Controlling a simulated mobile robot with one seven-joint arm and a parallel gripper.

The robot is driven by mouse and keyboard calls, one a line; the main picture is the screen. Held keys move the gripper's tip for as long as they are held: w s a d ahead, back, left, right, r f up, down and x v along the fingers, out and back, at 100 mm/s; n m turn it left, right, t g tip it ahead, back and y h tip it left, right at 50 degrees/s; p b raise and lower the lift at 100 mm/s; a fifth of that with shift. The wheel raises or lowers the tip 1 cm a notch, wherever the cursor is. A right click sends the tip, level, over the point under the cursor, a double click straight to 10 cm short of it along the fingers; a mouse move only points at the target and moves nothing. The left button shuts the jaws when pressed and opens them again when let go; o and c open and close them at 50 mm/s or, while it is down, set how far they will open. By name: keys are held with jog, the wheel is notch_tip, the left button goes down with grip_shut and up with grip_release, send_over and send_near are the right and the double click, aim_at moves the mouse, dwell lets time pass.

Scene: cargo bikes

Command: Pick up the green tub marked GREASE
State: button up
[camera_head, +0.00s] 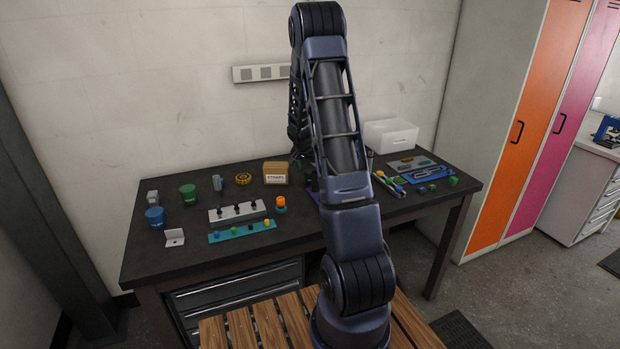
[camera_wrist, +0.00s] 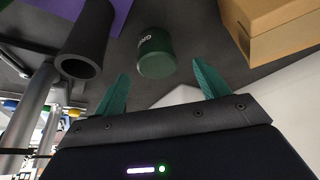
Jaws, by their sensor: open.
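The green tub (camera_wrist: 155,53) is a small dark green cylinder with pale lettering; only "GR" or so can be read. In the wrist view it stands just beyond my gripper (camera_wrist: 160,70), roughly between the lines of the two green fingers. The fingers are apart, with nothing held between them. The tub appears clear of both fingertips; the exact distance is hard to tell. In the head view my arm hides the tub and most of my gripper at the back of the dark workbench (camera_head: 340,222).
A cardboard box (camera_wrist: 275,28) is close right of the tub in the wrist view and also shows in the head view (camera_head: 275,173). A dark tube (camera_wrist: 86,40) and purple surface (camera_wrist: 100,14) lie left. Another green cup (camera_head: 188,194) and blue cup (camera_head: 155,217) stand left on the bench.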

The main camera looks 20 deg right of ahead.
aim_at(310, 171)
jog(key=shift+x, duration=2.9)
jog(key=shift+s+d, duration=0.1)
jog(key=shift+s, duration=0.1)
